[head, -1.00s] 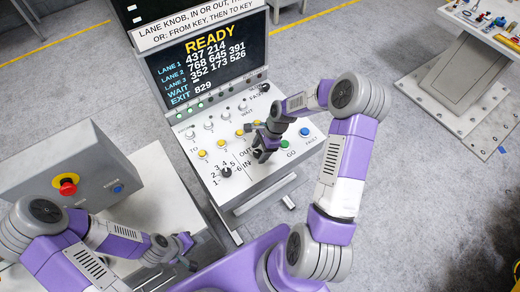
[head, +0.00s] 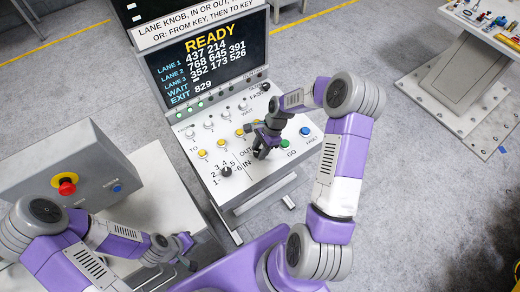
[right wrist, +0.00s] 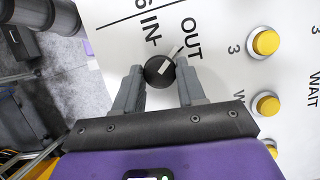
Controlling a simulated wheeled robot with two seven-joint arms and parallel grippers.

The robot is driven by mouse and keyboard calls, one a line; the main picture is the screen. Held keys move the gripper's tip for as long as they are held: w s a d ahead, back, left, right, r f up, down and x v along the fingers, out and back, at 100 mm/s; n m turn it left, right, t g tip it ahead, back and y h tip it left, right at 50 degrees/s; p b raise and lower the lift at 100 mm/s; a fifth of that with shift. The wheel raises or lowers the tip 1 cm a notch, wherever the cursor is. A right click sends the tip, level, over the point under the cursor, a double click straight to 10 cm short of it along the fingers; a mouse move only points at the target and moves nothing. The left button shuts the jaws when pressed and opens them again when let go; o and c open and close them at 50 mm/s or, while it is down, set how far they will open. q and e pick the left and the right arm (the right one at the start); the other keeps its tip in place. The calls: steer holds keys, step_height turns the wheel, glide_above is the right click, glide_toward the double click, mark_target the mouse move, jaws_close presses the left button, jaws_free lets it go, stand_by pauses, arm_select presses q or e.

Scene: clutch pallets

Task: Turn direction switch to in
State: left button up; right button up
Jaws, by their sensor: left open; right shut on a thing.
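The direction switch is a round black knob (right wrist: 159,71) with a white mark, on the white panel between the printed words IN and OUT. In the right wrist view its mark slants up and right, toward the OUT side. My right gripper (right wrist: 160,84) has one finger on each side of the knob and is shut on it. My left gripper (head: 188,250) is open and empty, left of the console's lower edge.
A black numbered selector knob (head: 226,171) sits left of the switch. Yellow buttons (right wrist: 265,42) line the panel nearby. A green button (head: 284,143) and a blue button (head: 305,131) are to the right. The screen (head: 213,62) reads READY. A grey box with a red stop button (head: 66,186) stands at left.

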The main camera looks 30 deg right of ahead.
steer(key=n, duration=0.1)
steer(key=n+g+b, duration=0.1)
steer(key=n, duration=0.1)
steer(key=n+g, duration=0.1)
steer(key=n, duration=0.1)
steer(key=shift+w+h, duration=0.3)
steer(key=shift+w+a+n+g+h+b, duration=0.1)
steer(key=shift+n+g+h+b, duration=0.25)
steer(key=shift+n, duration=0.9)
steer(key=shift+n+g+h+b, duration=0.25)
steer(key=shift+n+g, duration=0.1)
steer(key=shift+n, duration=0.9)
steer(key=shift+r, duration=0.1)
steer(key=o, duration=1)
steer(key=shift+o, duration=0.2)
steer(key=v, duration=0.7)
steer(key=shift+r+b, duration=0.2)
steer(key=shift+b, duration=0.1)
